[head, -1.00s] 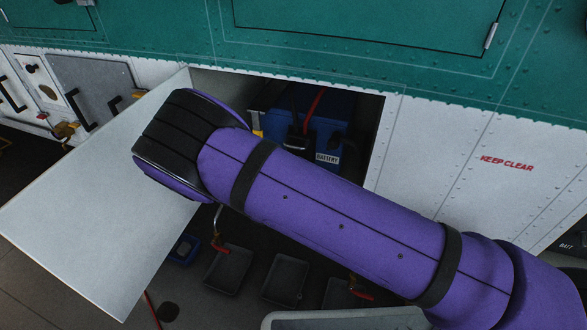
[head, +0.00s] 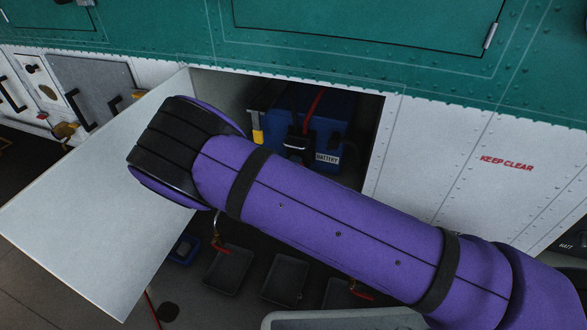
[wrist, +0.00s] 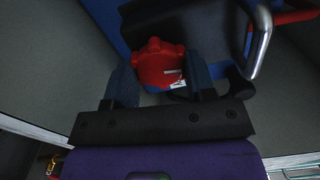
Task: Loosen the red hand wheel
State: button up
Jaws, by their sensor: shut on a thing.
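The red hand wheel (wrist: 155,62) shows in the wrist view, a lobed red knob in front of the blue battery. My gripper (wrist: 160,80) is shut on it, with one dark finger on each side of the wheel. A small white mark or label shows at the wheel's lower right edge. In the head view my purple arm hides the gripper and the wheel. The blue battery (head: 338,150), labelled BATTERY, sits inside the open bay, with a black cap and a red cable on top.
The open white bay door (head: 90,215) stands at the left of the bay, close to my arm. A metal bar (wrist: 262,42) is right of the gripper in the wrist view. Several dark trays (head: 285,279) lie below the arm.

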jog(key=shift+n, duration=0.8)
jog(key=o, duration=0.9)
jog(key=v, duration=1.1)
